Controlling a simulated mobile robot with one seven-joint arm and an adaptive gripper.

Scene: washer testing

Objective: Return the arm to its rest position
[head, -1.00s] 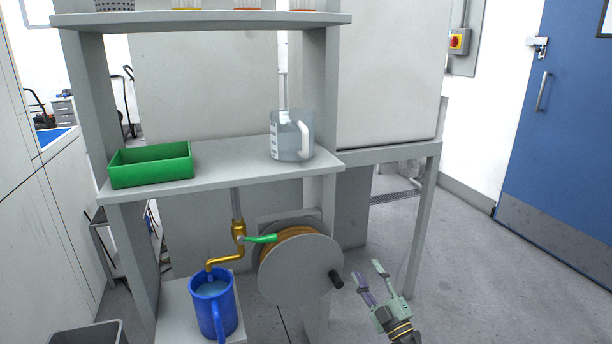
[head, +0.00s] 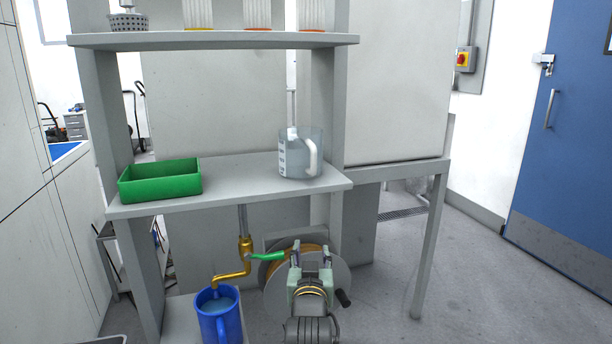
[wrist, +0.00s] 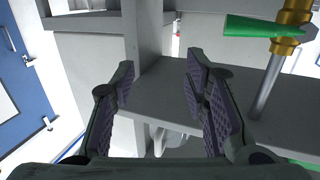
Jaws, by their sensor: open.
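My gripper (head: 310,256) is open and empty in the head view. It stands upright in front of the hose reel (head: 277,290) and hides part of it. In the wrist view my gripper's two fingers (wrist: 160,95) are spread apart with nothing between them. The green tap handle (head: 268,257) is left of the gripper in the head view and shows at the top right of the wrist view (wrist: 262,27). The brass tap (head: 245,254) has its spout over a blue jug (head: 222,325) with water in it.
A shelf (head: 235,178) above the gripper holds a green tray (head: 160,184) and a clear measuring jug (head: 298,158). The reel's black crank knob (head: 343,298) is just right of my gripper. Open floor (head: 470,280) lies to the right, before a blue door (head: 565,130).

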